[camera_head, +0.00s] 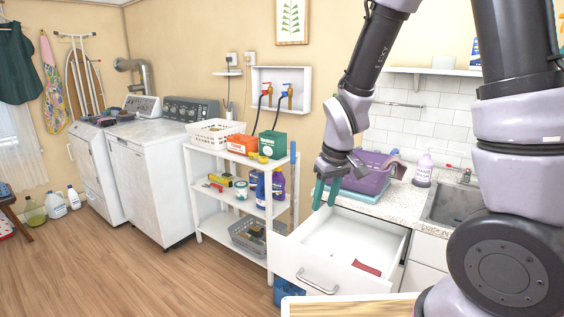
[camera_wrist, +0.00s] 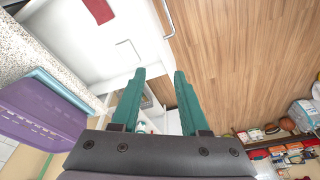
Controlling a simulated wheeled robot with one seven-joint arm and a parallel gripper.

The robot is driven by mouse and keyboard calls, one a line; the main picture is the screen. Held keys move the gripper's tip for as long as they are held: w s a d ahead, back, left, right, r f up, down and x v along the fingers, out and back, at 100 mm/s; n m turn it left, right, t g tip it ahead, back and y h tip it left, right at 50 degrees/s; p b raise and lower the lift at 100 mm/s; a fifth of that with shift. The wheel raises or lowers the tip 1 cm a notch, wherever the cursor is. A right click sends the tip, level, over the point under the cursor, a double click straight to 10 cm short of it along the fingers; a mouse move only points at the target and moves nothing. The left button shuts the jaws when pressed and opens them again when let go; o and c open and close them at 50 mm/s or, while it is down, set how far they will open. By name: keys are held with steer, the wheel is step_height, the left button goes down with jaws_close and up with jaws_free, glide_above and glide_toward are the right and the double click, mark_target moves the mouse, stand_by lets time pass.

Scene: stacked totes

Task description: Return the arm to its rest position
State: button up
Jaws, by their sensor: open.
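My gripper (camera_head: 325,200) hangs at the end of my bent arm, its green fingers pointing down by the counter's left end and the back of an open white drawer (camera_head: 385,231). In the wrist view my gripper (camera_wrist: 160,75) has its fingers apart with nothing between them. A purple tote (camera_head: 372,180) sits on a light-blue tote (camera_head: 358,197) on the counter, just right of the gripper; my arm hides part of them. Both totes also show at the left of the wrist view, purple (camera_wrist: 40,112) and light blue (camera_wrist: 66,88).
A flat red item (camera_head: 367,268) lies in the drawer, which sticks out in front of the counter (camera_head: 402,203). A loaded white shelf rack (camera_head: 197,204) stands left of the gripper. A sink (camera_head: 452,207) is at the right. Wooden floor (camera_head: 130,270) is open at the left.

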steer(key=s+d+r+m+t+y, duration=0.1)
steer(key=d+r+m, duration=0.1)
steer(key=d+r, duration=0.35)
steer(key=d+r+m+t, duration=0.1)
steer(key=d+r+m, duration=0.15)
steer(key=r, duration=0.65)
steer(key=s+d+r+m+t, duration=0.3)
steer(key=s+d+r+m, duration=0.2)
steer(key=s+r, duration=0.3)
step_height(320, 180, up, 3)
steer(key=shift+s+d+r, duration=0.2)
steer(key=shift+s+d, duration=0.15)
